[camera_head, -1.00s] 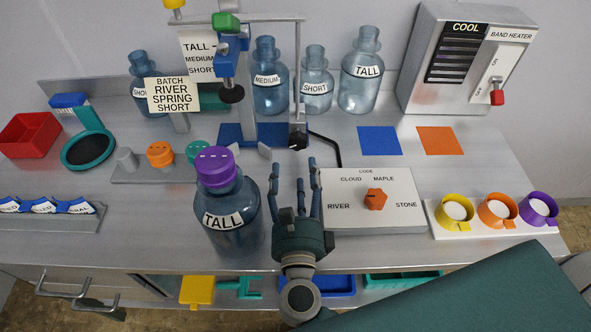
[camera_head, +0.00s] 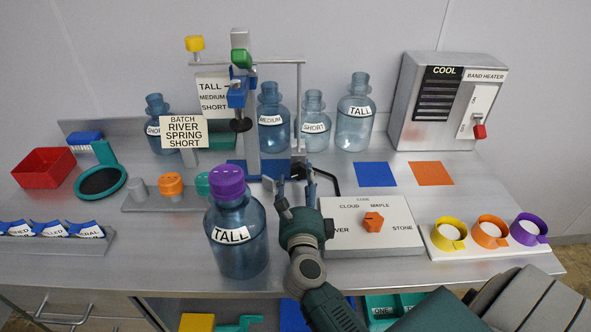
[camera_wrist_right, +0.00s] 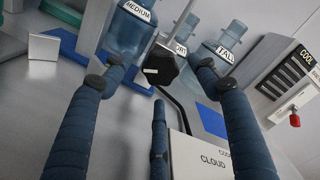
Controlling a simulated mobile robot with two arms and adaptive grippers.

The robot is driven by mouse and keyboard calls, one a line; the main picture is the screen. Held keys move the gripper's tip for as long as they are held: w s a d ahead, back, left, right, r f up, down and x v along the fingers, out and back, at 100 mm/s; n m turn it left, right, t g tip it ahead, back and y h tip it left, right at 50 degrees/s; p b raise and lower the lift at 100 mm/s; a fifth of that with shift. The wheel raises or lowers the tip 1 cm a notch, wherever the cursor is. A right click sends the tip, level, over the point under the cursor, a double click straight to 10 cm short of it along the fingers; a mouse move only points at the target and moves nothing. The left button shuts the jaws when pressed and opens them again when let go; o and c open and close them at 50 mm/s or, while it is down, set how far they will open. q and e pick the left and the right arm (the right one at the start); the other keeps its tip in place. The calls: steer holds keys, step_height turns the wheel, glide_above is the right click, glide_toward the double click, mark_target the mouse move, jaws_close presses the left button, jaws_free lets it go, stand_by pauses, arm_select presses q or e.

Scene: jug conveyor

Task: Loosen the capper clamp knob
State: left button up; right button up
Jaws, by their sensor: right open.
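The capper stands mid-table, with a blue base (camera_head: 238,171), a grey post, a green block (camera_head: 241,58) and a blue carriage (camera_head: 237,97) with a dark round part (camera_head: 241,125) below. A dark faceted knob (camera_wrist_right: 160,65) with a white mark sits at the lower end of a rod from the capper's crossbar. I cannot tell for sure which part is the clamp knob. My right gripper (camera_head: 296,185) is open and empty, just in front of the faceted knob. In the right wrist view its fingers (camera_wrist_right: 160,75) spread on either side of that knob, with no visible contact. My left gripper is out of view.
A tall blue jug (camera_head: 238,245) with a purple cap stands close left of my right gripper. The code box (camera_head: 400,215) with an orange dial (camera_head: 373,222) lies close right. More jugs (camera_head: 355,120) stand behind, and a band heater (camera_head: 420,100) at the back right.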

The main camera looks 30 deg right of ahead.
mark_target(299, 174)
steer(key=x, duration=0.3)
steer(key=shift+r, duration=0.15)
steer(key=shift+x, duration=0.95)
steer(key=c, duration=1.2)
steer(key=shift+o, duration=0.2)
steer(key=shift+r+n+p, duration=0.15)
steer(key=shift+n+p, duration=0.25)
steer(key=shift+p, duration=0.55)
steer(key=shift+a, duration=0.1)
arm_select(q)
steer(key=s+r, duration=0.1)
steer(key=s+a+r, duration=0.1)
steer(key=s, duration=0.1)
